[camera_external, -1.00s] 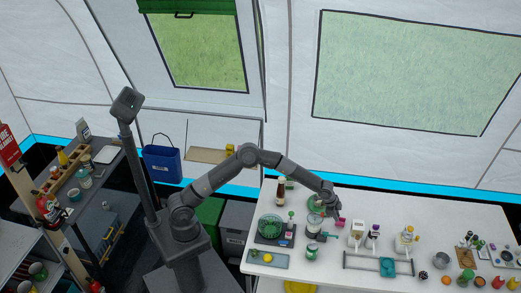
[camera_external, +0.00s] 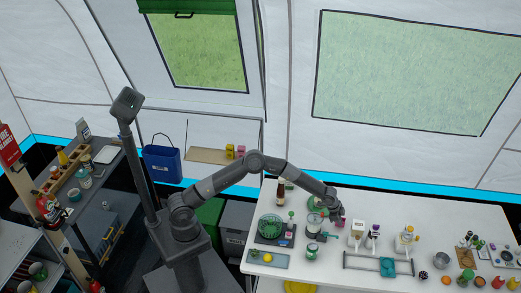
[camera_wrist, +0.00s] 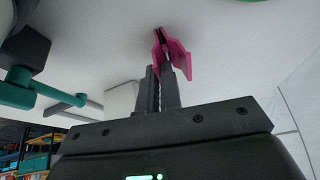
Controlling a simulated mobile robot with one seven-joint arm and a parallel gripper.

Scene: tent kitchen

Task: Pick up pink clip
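The pink clip (camera_wrist: 180,58) is at the tips of my gripper in the wrist view, with a dark part between its pink sides. In the external view the clip (camera_external: 341,225) shows as a small pink patch at the white table, under the end of my arm. My gripper (camera_wrist: 161,66) has its two grey fingers close together, and they look shut on the clip. The fingertips hide part of it. In the external view my gripper (camera_external: 338,214) is low over the table, and whether the clip touches the tabletop cannot be told.
White stands (camera_external: 357,230) and a metal rack (camera_external: 378,262) are close on the right. The back right of the white table (camera_external: 455,212) is clear.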

